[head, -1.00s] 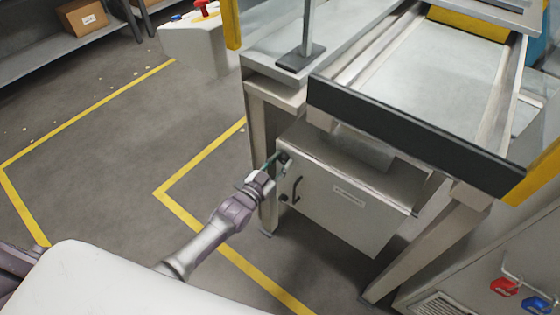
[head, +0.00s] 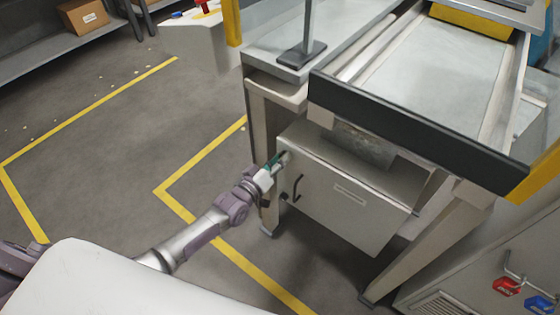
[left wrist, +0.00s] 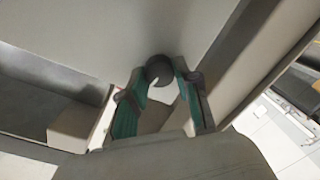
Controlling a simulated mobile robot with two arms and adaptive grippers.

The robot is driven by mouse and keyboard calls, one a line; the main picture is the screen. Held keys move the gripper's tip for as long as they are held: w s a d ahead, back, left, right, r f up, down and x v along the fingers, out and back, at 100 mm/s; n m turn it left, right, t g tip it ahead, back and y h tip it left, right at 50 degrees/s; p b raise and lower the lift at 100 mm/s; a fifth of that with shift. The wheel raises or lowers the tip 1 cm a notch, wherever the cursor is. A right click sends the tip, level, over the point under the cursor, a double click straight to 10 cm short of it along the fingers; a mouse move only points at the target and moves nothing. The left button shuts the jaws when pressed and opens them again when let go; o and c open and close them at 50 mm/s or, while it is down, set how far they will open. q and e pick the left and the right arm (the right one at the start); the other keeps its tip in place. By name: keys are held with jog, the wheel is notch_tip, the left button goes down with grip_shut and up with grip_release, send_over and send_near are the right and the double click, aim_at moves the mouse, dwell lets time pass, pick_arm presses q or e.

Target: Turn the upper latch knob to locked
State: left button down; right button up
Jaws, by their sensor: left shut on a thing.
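A pale grey cabinet (head: 345,215) with a dark pull handle (head: 297,188) and a label stands under the workstation frame. My left gripper (head: 279,160) is at the upper left corner of its door and covers the upper latch knob in the head view. In the left wrist view, the dark round upper latch knob (left wrist: 158,69) sits between the teal fingertips of my left gripper (left wrist: 160,77), which is shut on it. A lower dark knob (head: 283,197) shows near the door's left edge, below the gripper. The upper knob's turn angle cannot be told. My right gripper is not in view.
The workstation's dark front rail (head: 410,130) overhangs the cabinet. A metal leg (head: 262,150) stands just left of the door. Red (head: 506,287) and blue (head: 537,304) parts show at the lower right. Floor to the left is mostly clear.

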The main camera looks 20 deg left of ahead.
pick_arm(q)
jog(key=shift+n+b, duration=0.35)
jog(key=shift+n, duration=0.75)
jog(key=c, duration=0.8)
grip_release()
jog(key=v, duration=1.2)
jog(key=shift+a, duration=0.15)
jog(key=shift+f, duration=0.15)
